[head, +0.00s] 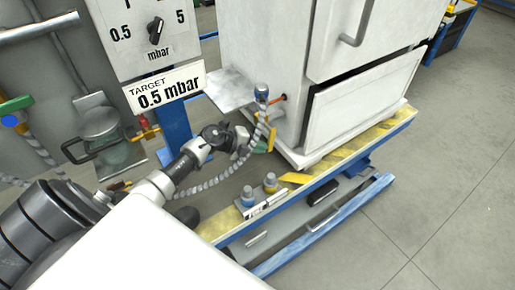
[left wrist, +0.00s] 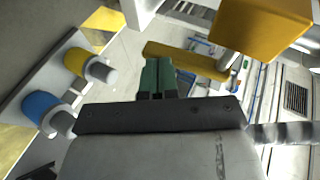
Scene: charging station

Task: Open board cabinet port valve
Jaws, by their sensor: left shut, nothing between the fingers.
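My left gripper (head: 265,139) reaches in from the lower left to the near lower corner of the white cabinet (head: 358,97). In the left wrist view its green fingers (left wrist: 158,76) are shut with nothing between them. A yellow lever-like part (left wrist: 185,60) lies just beyond the fingertips; whether they touch it I cannot tell. A hose fitting with a blue-grey top (head: 262,94) stands beside the cabinet, and a small orange-red part (head: 283,98) sticks out of the cabinet side. The gripper and hose partly hide this area. My right gripper is not in view.
A ribbed hose (head: 222,178) hangs close to my left wrist.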

